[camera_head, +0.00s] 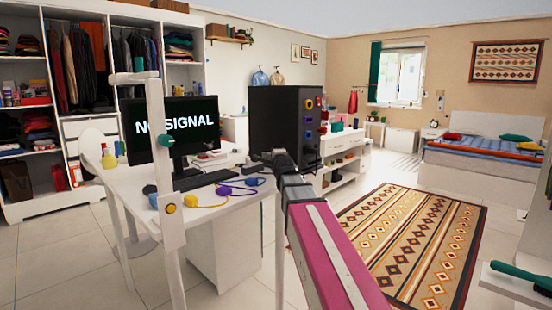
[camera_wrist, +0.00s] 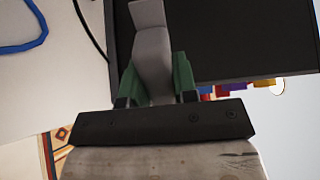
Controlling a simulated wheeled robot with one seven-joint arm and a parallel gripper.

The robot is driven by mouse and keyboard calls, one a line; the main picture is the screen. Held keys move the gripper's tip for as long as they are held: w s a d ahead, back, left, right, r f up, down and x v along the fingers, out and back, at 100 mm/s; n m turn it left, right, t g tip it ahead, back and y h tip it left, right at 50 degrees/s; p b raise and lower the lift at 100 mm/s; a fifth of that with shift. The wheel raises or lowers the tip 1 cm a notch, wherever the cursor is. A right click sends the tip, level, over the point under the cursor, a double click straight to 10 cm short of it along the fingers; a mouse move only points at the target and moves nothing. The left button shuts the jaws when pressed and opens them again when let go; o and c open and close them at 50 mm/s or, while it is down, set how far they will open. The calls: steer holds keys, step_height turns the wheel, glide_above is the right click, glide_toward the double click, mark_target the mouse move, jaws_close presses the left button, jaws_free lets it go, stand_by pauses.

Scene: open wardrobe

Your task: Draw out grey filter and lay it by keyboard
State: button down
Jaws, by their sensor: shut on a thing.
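A light grey block, the grey filter (camera_wrist: 152,48), is held between the green finger pads of my gripper (camera_wrist: 156,76) in the wrist view. Its far end overlaps the edge of the black computer tower (camera_wrist: 225,45); I cannot tell whether it is still partly inside. In the head view my gripper (camera_head: 268,157) is at the tower's (camera_head: 282,115) lower front, above the desk's right side, and the filter is not distinct there. The dark keyboard (camera_head: 206,180) lies on the white desk (camera_head: 140,180), left of my gripper and in front of the monitor (camera_head: 172,128).
Coloured knobs or plugs (camera_head: 308,127) line the tower's face. A white upright post (camera_head: 165,190) stands before the desk's left part. A white shelf (camera_head: 342,145) stands behind.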

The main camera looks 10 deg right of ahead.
steer(key=shift+w+d+f, duration=0.25)
steer(key=shift+w+f, duration=0.05)
steer(key=shift+w, duration=0.3)
steer(key=w+g+y, duration=0.1)
steer(key=w+d+f+n+g, duration=0.1)
steer(key=w+n+g+y, duration=0.1)
steer(key=shift+w+d+f+y, duration=0.25)
steer(key=shift+w+f+y, duration=0.05)
steer(key=shift+w+f, duration=0.1)
steer(key=shift+w+n+g+y, duration=0.3)
steer(key=shift+n+g+y, duration=0.2)
steer(key=shift+g, duration=0.1)
steer(key=n+g+y, duration=0.1)
steer(key=n+g, duration=0.1)
steer(key=a+r+n+g+y, duration=0.1)
steer(key=n+g+y, duration=0.1)
steer(key=shift+w+a+r, duration=0.1)
steer(key=shift+r, duration=0.1)
steer(key=shift+f, duration=0.1)
steer(key=shift+f, duration=3.1)
